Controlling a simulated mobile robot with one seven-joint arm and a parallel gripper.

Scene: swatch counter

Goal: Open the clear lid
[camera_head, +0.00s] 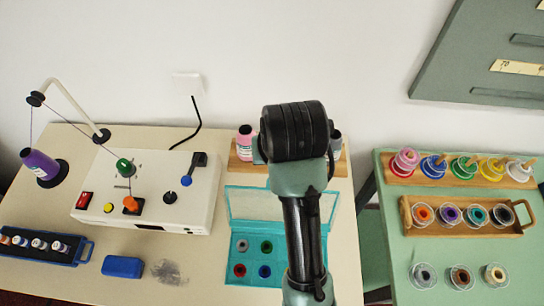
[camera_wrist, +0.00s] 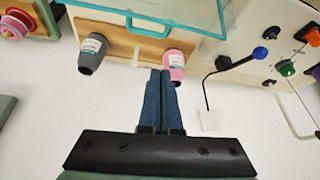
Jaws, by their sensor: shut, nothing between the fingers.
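The clear lid (camera_head: 252,207) with a teal rim stands raised at the back of a teal box (camera_head: 234,262) in the head view, showing the box open. Bobbins in green, red and blue sit in its compartments. Part of the box and lid is hidden behind my arm. In the wrist view the lid (camera_wrist: 165,12) shows at the top edge. My gripper (camera_wrist: 162,72) is shut and empty, its fingertips apart from the lid's rim in the picture, by the spool rack. In the head view my gripper is hidden behind my arm.
A wooden rack (camera_wrist: 117,38) holds a grey spool (camera_wrist: 92,54) and a pink spool (camera_wrist: 175,64) close to my fingers. A white machine (camera_head: 150,190) with switches stands left of the box. A green table (camera_head: 385,235) with bobbin trays stands at the right.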

